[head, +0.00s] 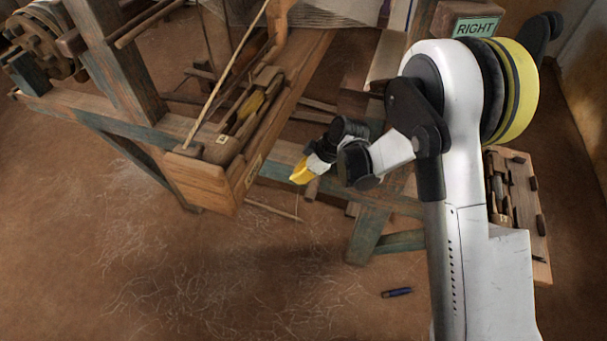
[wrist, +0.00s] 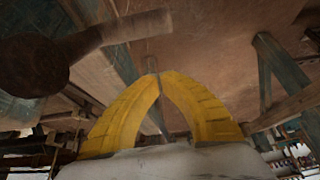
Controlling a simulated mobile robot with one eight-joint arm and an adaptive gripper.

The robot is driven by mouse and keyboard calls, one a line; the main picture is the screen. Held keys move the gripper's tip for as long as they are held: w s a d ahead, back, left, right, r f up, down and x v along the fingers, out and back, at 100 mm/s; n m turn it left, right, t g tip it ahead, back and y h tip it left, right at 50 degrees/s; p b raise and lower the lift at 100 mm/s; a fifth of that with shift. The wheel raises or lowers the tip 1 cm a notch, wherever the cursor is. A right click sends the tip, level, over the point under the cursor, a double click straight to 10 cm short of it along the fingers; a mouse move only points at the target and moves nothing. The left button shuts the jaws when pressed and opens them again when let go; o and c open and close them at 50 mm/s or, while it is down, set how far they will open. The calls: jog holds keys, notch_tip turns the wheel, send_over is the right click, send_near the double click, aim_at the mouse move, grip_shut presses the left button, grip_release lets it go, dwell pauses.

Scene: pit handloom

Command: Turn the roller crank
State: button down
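My gripper (head: 301,172) is at the end of my arm, low beside the loom's right-hand frame, with its yellow fingers pointing down and left. In the wrist view its two fingertips (wrist: 153,76) meet and nothing shows between them. A dark wooden piece with a rounded end and a paler bar (wrist: 125,28) is close to the camera at the upper left, apart from the fingertips. It may be the roller crank, but I cannot tell. In the head view a short wooden peg (head: 313,188) shows just beside the gripper.
The loom's wooden batten box (head: 200,180) juts out left of my gripper. Blue-grey frame legs (head: 367,237) stand below it. A wooden wheel (head: 40,45) is at the far left. A blue tool (head: 397,292) lies on the earth floor, which is mostly clear in front.

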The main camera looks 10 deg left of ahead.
jog(key=b+x, duration=0.2)
jog(key=x, duration=0.4)
jog(key=d, duration=0.2)
jog(key=d+b, duration=0.1)
jog(key=d, duration=0.1)
jog(key=shift+s+d+f+b, duration=0.15)
jog(key=shift+f+b, duration=0.05)
jog(key=shift+b, duration=0.1)
